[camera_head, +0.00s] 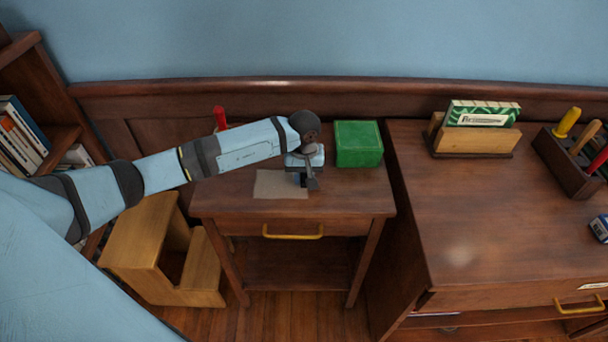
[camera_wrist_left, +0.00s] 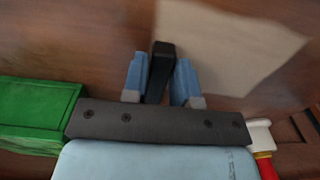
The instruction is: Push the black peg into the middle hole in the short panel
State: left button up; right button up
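My left gripper (camera_head: 308,178) hangs over the small wooden table, between a beige sheet and a green box. In the left wrist view, its two blue fingers (camera_wrist_left: 160,80) are closed on the sides of a black peg (camera_wrist_left: 161,62), which sticks out past the fingertips. The peg appears above the tabletop near the edge of the sheet; I cannot tell whether it touches anything. I cannot make out the short panel or its middle hole in either view. My right gripper is not in view.
The green box (camera_head: 358,143) stands just right of my left gripper, and the beige sheet (camera_head: 280,184) lies left of it. A red object (camera_head: 220,118) shows behind my arm. A larger desk (camera_head: 470,215) with a card holder (camera_head: 474,142) stands right. A step stool (camera_head: 140,250) stands lower left.

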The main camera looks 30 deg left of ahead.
pick_arm(q)
jog(key=shift+o, duration=1.3)
jog(key=shift+r, duration=0.1)
